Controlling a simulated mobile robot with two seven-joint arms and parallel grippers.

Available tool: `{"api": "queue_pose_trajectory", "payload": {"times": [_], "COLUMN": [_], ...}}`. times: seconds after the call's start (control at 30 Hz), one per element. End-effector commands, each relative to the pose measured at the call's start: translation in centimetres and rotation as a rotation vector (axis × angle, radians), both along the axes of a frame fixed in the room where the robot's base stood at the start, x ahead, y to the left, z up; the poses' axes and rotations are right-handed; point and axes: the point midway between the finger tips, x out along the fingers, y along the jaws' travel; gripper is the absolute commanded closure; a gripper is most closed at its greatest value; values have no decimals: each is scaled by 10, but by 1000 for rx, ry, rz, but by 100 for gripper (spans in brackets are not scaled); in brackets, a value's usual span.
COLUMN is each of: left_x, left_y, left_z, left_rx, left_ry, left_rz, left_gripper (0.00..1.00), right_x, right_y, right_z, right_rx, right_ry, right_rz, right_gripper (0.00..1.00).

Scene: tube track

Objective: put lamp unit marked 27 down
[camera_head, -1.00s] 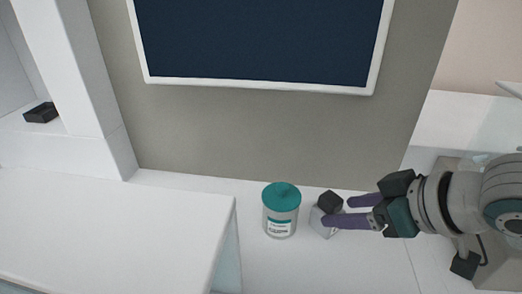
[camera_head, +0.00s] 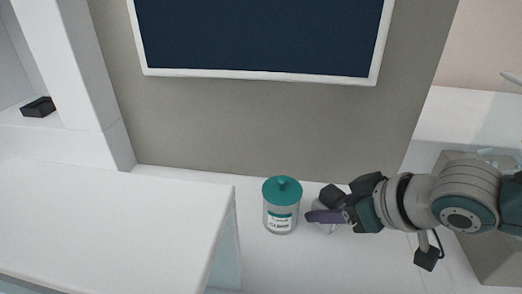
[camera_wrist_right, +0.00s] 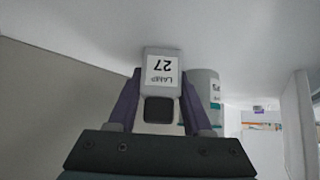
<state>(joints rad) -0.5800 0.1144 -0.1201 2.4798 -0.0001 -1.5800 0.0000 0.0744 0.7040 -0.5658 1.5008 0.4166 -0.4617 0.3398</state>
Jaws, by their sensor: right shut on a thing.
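The lamp unit marked 27 (camera_wrist_right: 162,72) is a small pale block with a dark square top and a white label, which reads upside down in the right wrist view. In the head view its pale body (camera_head: 325,229) shows partly behind the fingers, just right of the teal-lidded canister. My right gripper (camera_head: 326,216) comes in from the right and is shut on the lamp unit, one purple finger on each side. The lamp unit is at or just above the white counter; I cannot tell whether it touches. My left gripper is out of view.
The grey canister with a teal lid (camera_head: 281,212) stands close left of the lamp unit, and it also shows in the right wrist view (camera_wrist_right: 205,90). A raised white surface (camera_head: 110,215) is at left. A dark screen (camera_head: 260,35) is behind. Counter in front is clear.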

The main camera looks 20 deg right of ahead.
Motion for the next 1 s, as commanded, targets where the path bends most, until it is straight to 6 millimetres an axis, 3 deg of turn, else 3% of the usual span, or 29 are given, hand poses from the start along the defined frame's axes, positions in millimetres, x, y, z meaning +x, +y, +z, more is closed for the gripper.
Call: {"api": "queue_pose_trajectory", "payload": {"times": [0.3,0.73,0.87,1.0], "left_x": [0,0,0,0], "left_y": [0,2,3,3], "left_z": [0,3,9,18], "left_rx": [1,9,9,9], "left_ry": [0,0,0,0], "left_rz": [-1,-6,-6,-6], "left_gripper": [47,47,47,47], "right_x": [0,0,0,0], "right_y": [0,0,0,0], "right_z": [0,7,24,53], "right_rx": [0,-1,0,-1], "right_ry": [0,0,-2,-3], "right_rz": [0,-1,1,2], "right_gripper": [100,100,100,100]}}
